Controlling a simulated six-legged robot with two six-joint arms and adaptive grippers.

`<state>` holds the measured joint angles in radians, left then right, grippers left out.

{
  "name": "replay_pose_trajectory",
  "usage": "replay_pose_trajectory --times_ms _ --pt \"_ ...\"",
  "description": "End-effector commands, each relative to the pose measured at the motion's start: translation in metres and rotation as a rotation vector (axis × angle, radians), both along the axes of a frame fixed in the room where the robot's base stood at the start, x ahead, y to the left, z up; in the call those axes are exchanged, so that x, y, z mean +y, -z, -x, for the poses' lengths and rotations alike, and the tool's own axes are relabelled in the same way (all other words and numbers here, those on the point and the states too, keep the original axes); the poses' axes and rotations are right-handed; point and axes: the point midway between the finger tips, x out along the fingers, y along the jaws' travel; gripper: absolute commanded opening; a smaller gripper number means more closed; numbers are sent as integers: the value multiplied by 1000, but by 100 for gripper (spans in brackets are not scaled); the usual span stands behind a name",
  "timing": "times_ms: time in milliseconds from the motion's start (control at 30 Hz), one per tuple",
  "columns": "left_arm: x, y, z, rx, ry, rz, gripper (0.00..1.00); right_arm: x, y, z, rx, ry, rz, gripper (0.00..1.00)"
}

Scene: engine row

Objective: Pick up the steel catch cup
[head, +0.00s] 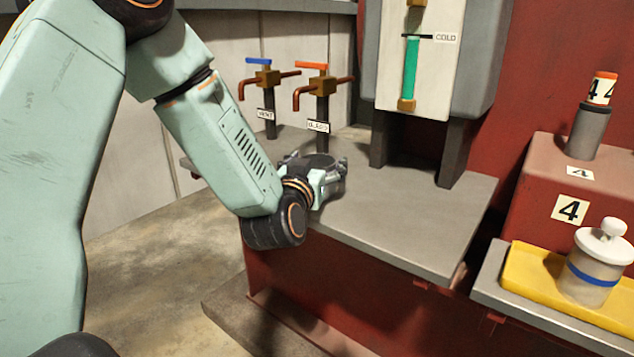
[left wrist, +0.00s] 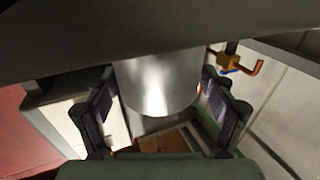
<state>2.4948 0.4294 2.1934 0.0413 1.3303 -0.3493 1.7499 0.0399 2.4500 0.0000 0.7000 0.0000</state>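The steel catch cup (left wrist: 158,85) fills the middle of the left wrist view as a shiny grey cylinder, seen upside down. In the head view its round top (head: 318,160) shows just beyond my left wrist, on the grey shelf (head: 425,225) near the taps. My left gripper (head: 317,166) is at the cup, with one finger on each side of it. In the left wrist view the finger pads are very close to the cup's sides. I cannot tell whether they touch it. My left wrist hides the cup's lower part in the head view. My right gripper is out of view.
Two copper taps, one blue-handled (head: 264,78) and one orange-handled (head: 318,85), stand behind the cup. A gauge housing (head: 480,60) on dark legs is to the right. A lidded jar (head: 595,270) stands in a yellow tray (head: 530,270). The shelf's front right is clear.

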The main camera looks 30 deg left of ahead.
Motion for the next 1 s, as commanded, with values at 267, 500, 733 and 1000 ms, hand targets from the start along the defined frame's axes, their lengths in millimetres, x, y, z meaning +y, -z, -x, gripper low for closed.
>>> replay_pose_trajectory --times_ms 267,500,733,1000 --pt "0 0 0 0 0 0 55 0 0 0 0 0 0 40" --pt "0 0 0 0 0 1 35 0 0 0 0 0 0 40" --pt "0 -1 0 -1 0 1 32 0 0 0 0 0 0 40" --pt "1 -37 0 -6 -1 2 32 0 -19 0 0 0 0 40"
